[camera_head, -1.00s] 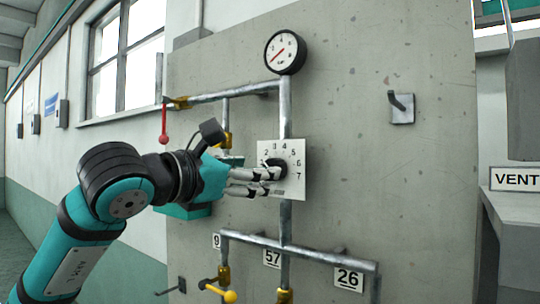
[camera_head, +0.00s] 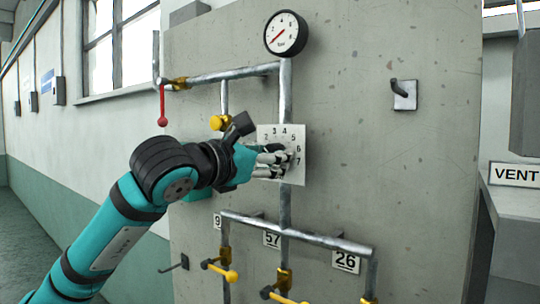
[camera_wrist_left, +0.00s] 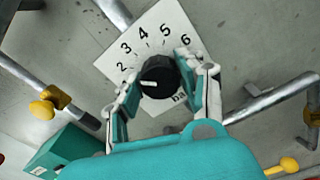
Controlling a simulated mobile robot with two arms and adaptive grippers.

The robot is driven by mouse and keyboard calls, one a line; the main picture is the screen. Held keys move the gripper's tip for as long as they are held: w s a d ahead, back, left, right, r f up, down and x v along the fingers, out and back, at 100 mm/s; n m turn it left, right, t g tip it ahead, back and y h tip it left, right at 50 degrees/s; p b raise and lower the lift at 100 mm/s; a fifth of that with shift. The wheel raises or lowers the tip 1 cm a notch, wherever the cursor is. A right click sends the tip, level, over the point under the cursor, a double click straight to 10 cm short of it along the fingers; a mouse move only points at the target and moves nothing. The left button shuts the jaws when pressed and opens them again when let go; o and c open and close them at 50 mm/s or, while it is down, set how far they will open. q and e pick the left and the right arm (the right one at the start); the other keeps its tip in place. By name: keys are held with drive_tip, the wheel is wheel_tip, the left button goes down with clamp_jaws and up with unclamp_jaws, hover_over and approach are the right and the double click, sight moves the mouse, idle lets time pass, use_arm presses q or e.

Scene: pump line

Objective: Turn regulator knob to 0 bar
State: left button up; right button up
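The black regulator knob (camera_wrist_left: 158,77) sits on a white dial plate (camera_head: 294,170) numbered in bar. In the left wrist view its white pointer mark aims left and slightly down, below the 2. The low end of the scale is hidden behind a finger. My left gripper (camera_wrist_left: 158,82) has its fingers on opposite sides of the knob, apparently touching it. In the head view the gripper (camera_head: 285,165) mostly covers the knob. The round pressure gauge (camera_head: 286,34) above has its red needle toward the lower left, at the low end. My right gripper is not in view.
A red-handled valve (camera_head: 162,105) and a yellow knob (camera_head: 218,123) are left of the dial. Below are yellow-handled valves (camera_head: 228,275) and number tags such as 26 (camera_head: 345,262).

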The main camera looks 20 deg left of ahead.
use_arm(q)
drive_tip(key=c, duration=0.4)
drive_tip(key=shift+f+n+b, duration=0.15)
drive_tip(key=shift+n+b, duration=0.25)
drive_tip(key=shift+b, duration=0.4)
drive_tip(key=n+b, duration=0.5)
drive_tip(key=b, duration=0.2)
drive_tip(key=n+b, duration=0.3)
drive_tip(key=shift+n, duration=0.4)
drive_tip(key=shift+r+n+b, duration=0.2)
drive_tip(key=shift+n+b, duration=0.5)
drive_tip(key=shift+n, duration=0.4)
drive_tip(key=shift+r, duration=0.1)
drive_tip(key=o, duration=1.2)
drive_tip(key=shift+s, duration=0.1)
